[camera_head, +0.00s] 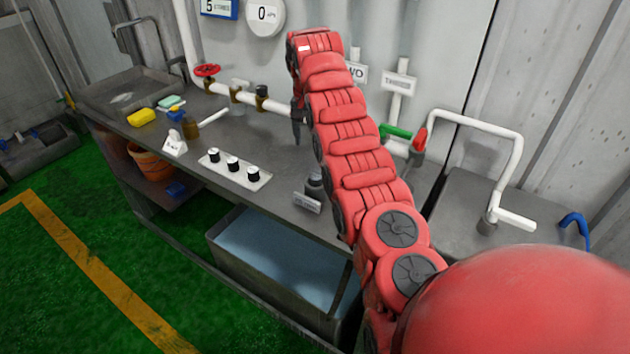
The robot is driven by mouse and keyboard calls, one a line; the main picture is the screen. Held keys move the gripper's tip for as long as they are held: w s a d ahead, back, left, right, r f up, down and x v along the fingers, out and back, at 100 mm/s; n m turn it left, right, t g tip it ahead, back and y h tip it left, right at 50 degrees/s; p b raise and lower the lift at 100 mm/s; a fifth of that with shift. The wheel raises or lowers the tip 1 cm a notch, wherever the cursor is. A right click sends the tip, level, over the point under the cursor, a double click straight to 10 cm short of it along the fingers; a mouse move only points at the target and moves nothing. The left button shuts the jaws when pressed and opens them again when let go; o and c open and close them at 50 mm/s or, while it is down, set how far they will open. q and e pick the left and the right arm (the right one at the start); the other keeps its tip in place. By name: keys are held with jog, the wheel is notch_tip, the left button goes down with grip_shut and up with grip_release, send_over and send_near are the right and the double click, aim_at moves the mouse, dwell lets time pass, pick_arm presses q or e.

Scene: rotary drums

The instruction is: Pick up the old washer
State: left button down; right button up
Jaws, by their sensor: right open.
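I cannot make out the old washer for certain in the head view. A white tray (262,181) with three small black-and-white cylinders (232,164) lies on the grey workbench (225,135). A dark round part (314,184) stands behind a small label plate (307,203) near the bench's front edge, partly hidden by my red right arm. My right gripper (297,122) hangs open over the back of the bench, below the pipe, to the right of the tray. Its fingers are small and dark here, and I see nothing held. My left gripper is out of view.
A white pipe with a red valve wheel (207,70) runs along the wall. A sink, yellow sponge (141,117) and brown bottle (190,127) are at the left. A water tank (275,255) sits below.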

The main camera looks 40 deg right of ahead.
jog(key=p, duration=0.3)
send_over(315, 176)
jog(key=f, duration=0.7)
jog(key=shift+s+a, duration=0.15)
jog(key=shift+a, duration=0.2)
jog(key=f+p, duration=0.2)
jog(key=f, duration=0.1)
jog(key=shift+d+f, duration=0.2)
jog(key=shift+f, duration=0.1)
jog(key=shift+d+f+p, duration=0.15)
jog(key=shift+f+p, duration=0.25)
jog(key=shift+f, duration=0.4)
grip_shut()
jog(key=shift+r, duration=0.1)
